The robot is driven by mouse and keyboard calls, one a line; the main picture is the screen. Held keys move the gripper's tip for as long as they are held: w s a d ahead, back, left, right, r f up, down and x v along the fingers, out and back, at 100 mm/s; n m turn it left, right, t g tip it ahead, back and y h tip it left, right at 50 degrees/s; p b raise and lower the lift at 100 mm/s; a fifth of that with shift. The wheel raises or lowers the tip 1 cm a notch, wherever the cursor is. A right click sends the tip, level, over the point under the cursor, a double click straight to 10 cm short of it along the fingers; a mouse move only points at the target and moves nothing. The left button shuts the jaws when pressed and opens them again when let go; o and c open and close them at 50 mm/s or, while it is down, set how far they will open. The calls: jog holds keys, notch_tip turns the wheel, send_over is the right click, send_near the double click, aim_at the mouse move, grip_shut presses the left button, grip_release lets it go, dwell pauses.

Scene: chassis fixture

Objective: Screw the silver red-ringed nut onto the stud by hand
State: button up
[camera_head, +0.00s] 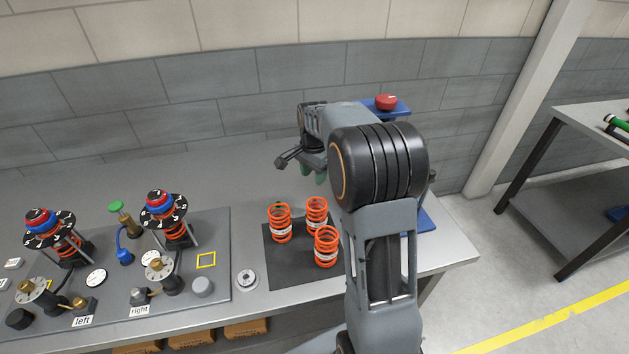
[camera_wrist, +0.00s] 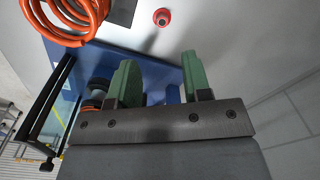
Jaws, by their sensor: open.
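I cannot pick out the silver red-ringed nut for certain. A small round red piece with a paler centre (camera_wrist: 162,17) lies on the grey surface in the wrist view, and a silver round piece (camera_head: 247,280) lies on the bench in the head view. The right unit (camera_head: 163,210) and left unit (camera_head: 49,228) each have a red and blue top above a black numbered dial and orange spring. No bare stud shows clearly. My gripper (camera_wrist: 160,78) is open, with green fingers apart and nothing seen between them. In the head view my arm mostly hides it.
Several orange springs (camera_head: 281,224) stand on a dark mat (camera_head: 288,259) beside my arm; one shows close in the wrist view (camera_wrist: 68,20). A red button (camera_head: 386,101) sits on a blue stand behind my arm. The bench behind the springs is clear.

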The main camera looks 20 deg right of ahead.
jog(key=shift+m, duration=0.3)
jog(key=shift+w+d+f+b, duration=0.15)
jog(key=shift+f+b, duration=1.1)
jog(key=shift+f, duration=0.6)
jog(key=shift+w+d+f+b, duration=0.15)
jog(key=shift+f+b, duration=1.1)
jog(key=shift+f, duration=0.55)
jog(key=shift+f, duration=0.3)
jog(key=shift+f+b, duration=1.2)
jog(key=shift+f, duration=0.7)
jog(key=shift+r+p, duration=0.25)
jog(key=shift+p, duration=0.1)
jog(key=shift+c, duration=0.4)
grip_shut()
jog(key=shift+r, duration=0.1)
